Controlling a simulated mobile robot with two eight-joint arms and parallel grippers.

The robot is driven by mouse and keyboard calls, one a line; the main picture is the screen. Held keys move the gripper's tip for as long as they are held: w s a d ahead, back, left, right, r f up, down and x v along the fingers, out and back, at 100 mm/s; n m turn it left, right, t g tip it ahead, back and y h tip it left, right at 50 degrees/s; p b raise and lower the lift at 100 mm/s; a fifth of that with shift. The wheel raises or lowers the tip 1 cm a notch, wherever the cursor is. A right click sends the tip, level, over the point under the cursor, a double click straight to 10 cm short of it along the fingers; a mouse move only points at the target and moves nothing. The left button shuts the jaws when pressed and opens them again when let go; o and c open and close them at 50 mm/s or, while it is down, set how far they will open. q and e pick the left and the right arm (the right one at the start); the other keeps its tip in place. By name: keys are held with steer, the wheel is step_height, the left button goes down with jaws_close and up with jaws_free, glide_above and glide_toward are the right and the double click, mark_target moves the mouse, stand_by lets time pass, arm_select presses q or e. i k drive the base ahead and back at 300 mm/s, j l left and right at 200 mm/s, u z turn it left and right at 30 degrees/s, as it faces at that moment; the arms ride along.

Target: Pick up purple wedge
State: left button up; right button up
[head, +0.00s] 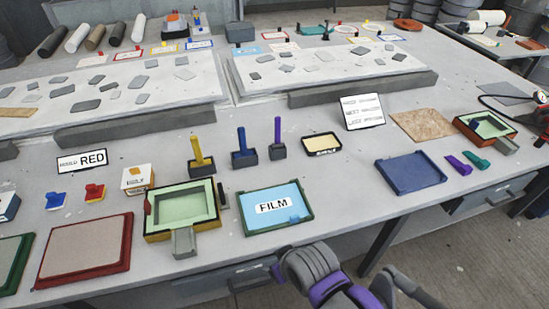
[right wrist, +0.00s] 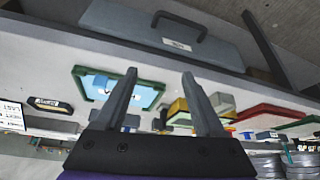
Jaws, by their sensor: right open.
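The purple wedge (head: 458,165) lies on the right part of the table in the head view, right of a blue tray and beside a green wedge (head: 476,160). I do not make it out in the right wrist view. My right gripper (right wrist: 173,46) is open and empty, its two dark fingers apart. In the head view my right arm comes in at the bottom middle, in front of the table's front edge, well left of the purple wedge; its fingers are not clear there. My left gripper is not in view.
The blue tray (head: 410,173) lies left of the wedge. An orange and green mould (head: 484,125) stands behind it. A FILM tray (head: 276,227) and a yellow and green mould (head: 152,229) stand mid-table. A drawer (right wrist: 165,28) is below the table edge.

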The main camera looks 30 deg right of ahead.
mark_target(464, 170)
steer(key=z, duration=2.5)
steer(key=i+l+u, duration=0.15)
steer(key=i+l, duration=0.15)
steer(key=i+l+u, duration=0.15)
steer(key=i+l, duration=0.2)
steer(key=i, duration=0.15)
steer(key=i+l+u, duration=0.15)
steer(key=i+l, duration=0.2)
steer(key=i+l+u, duration=0.15)
steer(key=i+l, duration=0.2)
steer(key=l, duration=0.15)
steer(key=i+l+u, duration=0.15)
steer(key=i+l, duration=0.15)
steer(key=l, duration=0.15)
steer(key=i+l+u, duration=0.15)
steer(key=i+l, duration=0.15)
steer(key=l, duration=0.25)
